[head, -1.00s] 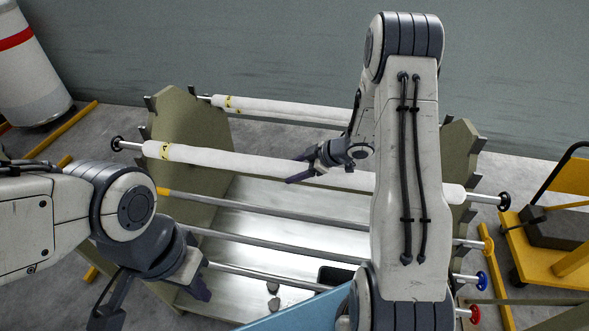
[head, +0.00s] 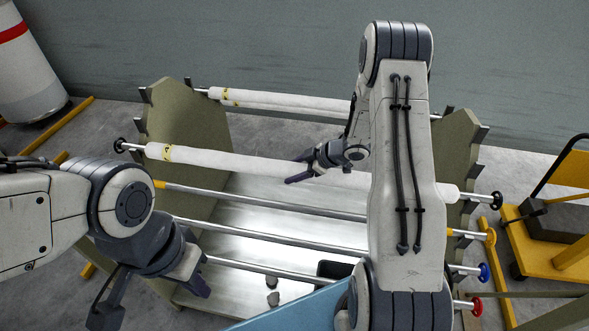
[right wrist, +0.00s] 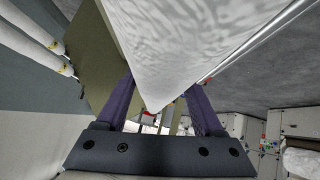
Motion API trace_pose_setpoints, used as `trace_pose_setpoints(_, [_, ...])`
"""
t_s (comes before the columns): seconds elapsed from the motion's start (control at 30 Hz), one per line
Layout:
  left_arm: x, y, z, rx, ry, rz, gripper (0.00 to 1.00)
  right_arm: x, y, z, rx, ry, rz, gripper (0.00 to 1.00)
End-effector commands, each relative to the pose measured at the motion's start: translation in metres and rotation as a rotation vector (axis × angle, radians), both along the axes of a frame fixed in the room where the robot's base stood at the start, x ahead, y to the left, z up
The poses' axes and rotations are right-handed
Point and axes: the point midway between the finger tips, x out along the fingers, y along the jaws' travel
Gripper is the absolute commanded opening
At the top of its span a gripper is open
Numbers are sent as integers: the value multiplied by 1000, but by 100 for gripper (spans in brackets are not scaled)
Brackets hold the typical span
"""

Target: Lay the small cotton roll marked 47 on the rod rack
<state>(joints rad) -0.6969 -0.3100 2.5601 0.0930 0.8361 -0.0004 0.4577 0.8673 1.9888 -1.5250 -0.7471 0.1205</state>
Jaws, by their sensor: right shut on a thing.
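A long white cotton roll (head: 225,161) with a yellow label and black knobs on its rod ends spans the olive rod rack (head: 185,125). The label's number is too small to read. My right gripper (head: 300,168) is shut on this roll near its middle; my right arm hides part of it. The roll (right wrist: 190,40) also fills the space between the fingers in the right wrist view. Its rod ends reach past both end plates; I cannot tell whether they touch the notches. My left gripper (head: 199,285) is low at the front left, apart from the roll; its opening is unclear.
Another labelled white roll (head: 275,102) lies across the rack's back. Bare rods with yellow (head: 490,237), blue (head: 484,273) and red (head: 474,307) knobs run in front. A yellow trolley (head: 545,230) stands right. A red-banded white cylinder (head: 28,75) stands back left.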

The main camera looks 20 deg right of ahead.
Motion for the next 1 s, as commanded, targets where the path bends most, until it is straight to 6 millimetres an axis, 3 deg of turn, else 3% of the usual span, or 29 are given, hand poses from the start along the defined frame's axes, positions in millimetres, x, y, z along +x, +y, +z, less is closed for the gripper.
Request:
trace_pose_setpoints(0.27, [0,0,0,0,0,0,0,1,0,2,1,-5,0,0])
trace_pose_setpoints(0.3, [0,0,0,0,0,0,0,1,0,2,1,-5,0,85])
trace_pose_setpoints(0.33, [0,0,0,0,0,0,0,1,0,2,1,-5,0,96])
trace_pose_setpoints(0.37, [0,0,0,0,0,0,0,1,0,2,2,-5,-1,100])
trace_pose_setpoints(0.7, [0,0,0,0,0,0,0,-1,0,-1,-1,2,0,100])
trace_pose_setpoints(1.0, [0,0,21,0,0,0,0,-11,-10,17,2,2,-1,100])
